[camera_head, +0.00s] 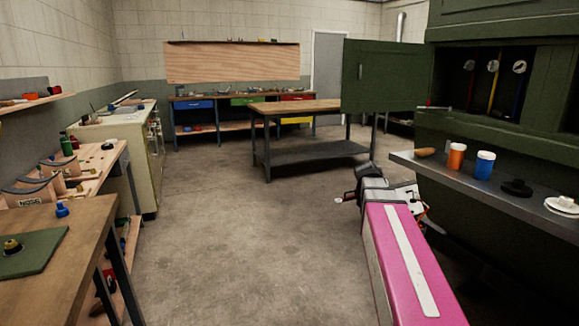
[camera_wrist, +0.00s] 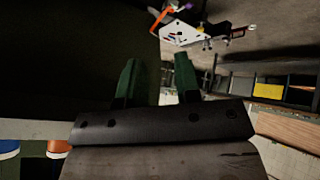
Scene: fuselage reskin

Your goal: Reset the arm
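My arm, with a pink link, reaches forward at the lower right of the head view, beside the green cabinet (camera_head: 480,128). In the wrist view my gripper (camera_wrist: 157,75) has two dark green fingers apart, with nothing between them. In the head view the fingers are too small and hidden to read. The arm is bent low, below the level of the metal shelf (camera_head: 510,195).
The shelf holds an orange jar (camera_head: 456,157), a blue jar (camera_head: 485,165), a black part (camera_head: 516,188) and a white part (camera_head: 563,205). A workbench (camera_head: 297,106) stands ahead and a wooden bench (camera_head: 60,265) at left. The middle floor (camera_head: 240,220) is clear.

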